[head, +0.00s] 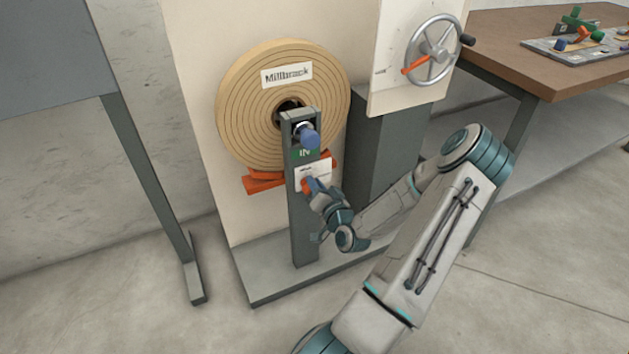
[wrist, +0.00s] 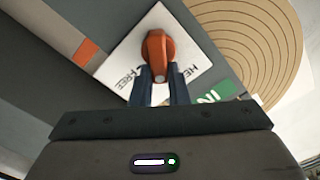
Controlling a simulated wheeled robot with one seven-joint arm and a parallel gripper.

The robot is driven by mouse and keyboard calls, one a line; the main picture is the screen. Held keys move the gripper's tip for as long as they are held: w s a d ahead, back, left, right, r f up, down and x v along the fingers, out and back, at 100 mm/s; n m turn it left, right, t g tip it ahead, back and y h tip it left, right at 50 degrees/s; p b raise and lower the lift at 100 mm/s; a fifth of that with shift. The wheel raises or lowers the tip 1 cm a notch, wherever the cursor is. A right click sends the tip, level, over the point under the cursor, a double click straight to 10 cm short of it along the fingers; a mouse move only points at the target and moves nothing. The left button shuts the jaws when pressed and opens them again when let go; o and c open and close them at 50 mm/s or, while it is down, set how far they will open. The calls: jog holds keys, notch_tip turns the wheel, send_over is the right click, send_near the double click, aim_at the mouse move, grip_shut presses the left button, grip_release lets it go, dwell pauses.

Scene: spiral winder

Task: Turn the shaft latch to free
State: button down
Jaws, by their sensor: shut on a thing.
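The shaft latch is an orange knob (wrist: 158,52) on a white plate (wrist: 185,42), seen close in the wrist view. The plate reads FREE at lower left of the latch and HE..., partly covered, at right. The latch's lower end lies between the two words, between the dark fingers of my gripper (wrist: 162,76), which is shut on it. In the head view my gripper (head: 314,184) is at the white plate (head: 321,170) on the grey post (head: 303,232), and it hides most of the latch.
Above the plate are a green IN label (head: 304,153) and a blue-ended shaft (head: 309,137). Behind the post is a large tan roll (head: 240,100) marked Millbrock, over an orange support (head: 262,184). A handwheel (head: 433,50) and a brown table (head: 530,50) stand at right.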

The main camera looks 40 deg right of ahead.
jog(key=m+p, duration=0.1)
jog(key=m, duration=0.2)
jog(key=f+m+p, duration=0.1)
jog(key=m, duration=0.2)
jog(key=m+p, duration=0.1)
jog(key=m, duration=0.3)
jog(key=shift+s+d+f, duration=0.1)
jog(key=shift+d+f, duration=0.2)
jog(key=shift+f, duration=0.05)
dwell(0.3)
jog(key=c, duration=1.4)
grip_release()
jog(key=shift+s, duration=0.1)
jog(key=p+v, duration=0.2)
jog(key=v, duration=1.1)
jog(key=shift+s, duration=0.35)
